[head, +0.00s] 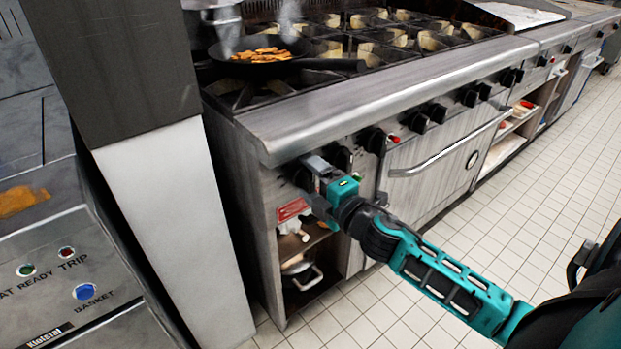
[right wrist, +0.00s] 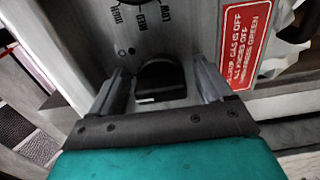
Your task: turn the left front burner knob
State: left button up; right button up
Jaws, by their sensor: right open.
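A black knob (right wrist: 160,80) on the stove's front panel, with printed marks beside it, shows in the right wrist view. My right gripper (right wrist: 163,82) is open, with one finger on each side of this knob and a visible gap to it on both sides. In the head view my right gripper (head: 308,168) is at the left end of the stove's knob row and mostly hides the knob there. Another black knob (head: 342,157) is just to its right. My left gripper is not in view.
A steel front rail (head: 400,88) overhangs the knobs. A red label (right wrist: 247,42) is beside the gripper. An open shelf with pots is below. The tiled floor at right is clear.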

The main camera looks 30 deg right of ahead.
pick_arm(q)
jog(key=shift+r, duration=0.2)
pick_arm(e)
jog(key=s+d, duration=0.1)
jog(key=s, duration=1.2)
jog(key=shift+w, duration=0.1)
jog(key=s+a+f+m+g+y, duration=0.1)
jog(key=s+a+f+m+g, duration=0.15)
jog(key=a+f+m, duration=0.5)
jog(key=s+a+f+m+g+y, duration=0.1)
jog(key=a+f+m+g, duration=0.3)
jog(key=a+f+m, duration=0.35)
pick_arm(q)
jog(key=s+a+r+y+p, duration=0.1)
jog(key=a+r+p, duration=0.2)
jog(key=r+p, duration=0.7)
jog(key=p, duration=0.5)
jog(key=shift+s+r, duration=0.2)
pick_arm(e)
notch_tip(320, 180, up, 10)
jog(key=s+d+m+h, duration=0.1)
jog(key=s, duration=0.1)
jog(key=shift+s+g, duration=0.2)
jog(key=shift+g, duration=0.15)
jog(key=shift+d, duration=0.1)
